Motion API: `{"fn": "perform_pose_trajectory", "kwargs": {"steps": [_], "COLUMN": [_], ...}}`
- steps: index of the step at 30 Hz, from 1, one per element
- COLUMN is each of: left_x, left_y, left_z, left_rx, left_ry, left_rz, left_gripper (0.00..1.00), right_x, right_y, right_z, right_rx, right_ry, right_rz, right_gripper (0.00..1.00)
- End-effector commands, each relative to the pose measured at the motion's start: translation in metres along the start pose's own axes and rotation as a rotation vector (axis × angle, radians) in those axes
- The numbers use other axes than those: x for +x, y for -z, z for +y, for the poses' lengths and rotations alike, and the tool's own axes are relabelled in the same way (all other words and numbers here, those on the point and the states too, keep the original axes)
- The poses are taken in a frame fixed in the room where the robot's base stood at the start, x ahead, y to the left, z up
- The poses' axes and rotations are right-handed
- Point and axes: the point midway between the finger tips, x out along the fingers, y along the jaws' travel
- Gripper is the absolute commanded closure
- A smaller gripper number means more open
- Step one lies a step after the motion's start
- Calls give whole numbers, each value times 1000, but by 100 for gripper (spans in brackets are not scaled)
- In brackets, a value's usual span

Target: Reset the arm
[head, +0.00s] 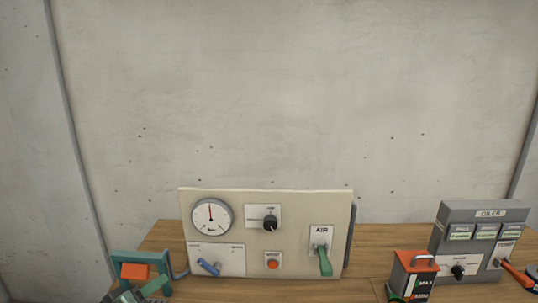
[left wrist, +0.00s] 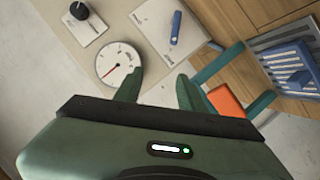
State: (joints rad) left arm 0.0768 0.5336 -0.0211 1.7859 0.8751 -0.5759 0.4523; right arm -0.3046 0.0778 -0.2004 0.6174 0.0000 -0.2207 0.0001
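My left gripper (head: 143,289) is at the bottom left of the head view, partly cut off by the lower edge, close to a teal frame (head: 167,267) with an orange block (head: 136,271). In the left wrist view its two green fingers (left wrist: 158,92) stand apart with nothing between them. The frame (left wrist: 214,66) and orange block (left wrist: 225,100) are just right of the fingers there; I cannot tell whether they touch. My right gripper does not show in either view.
A pale panel (head: 232,225) with a gauge (head: 211,216), black knob (head: 270,223), blue lever (head: 208,267) and green AIR lever (head: 325,260) stands on a wooden table (head: 378,238). A red-topped box (head: 416,261) and grey oiler unit (head: 451,214) stand right. A concrete wall is behind.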

Motion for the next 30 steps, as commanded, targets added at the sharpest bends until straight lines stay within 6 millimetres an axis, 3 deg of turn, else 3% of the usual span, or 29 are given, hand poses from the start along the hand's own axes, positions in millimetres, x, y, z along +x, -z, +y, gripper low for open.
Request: {"fn": "perform_pose_trajectory", "kwargs": {"steps": [11,17,24,30], "left_x": [-15,-40,-102,-162], "left_y": [-75,-138,-224,-264], "left_z": [0,-2,-7,-11], "left_rx": [123,240,429,543], "left_ry": [59,117,234,338], "left_rz": [-147,-283,-501,-655], "left_gripper": [60,60,60,60], "right_x": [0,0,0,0], "right_y": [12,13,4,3], "right_z": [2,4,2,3], "right_rx": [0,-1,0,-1], "right_ry": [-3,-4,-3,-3], "right_rz": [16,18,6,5], "right_gripper": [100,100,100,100]}}
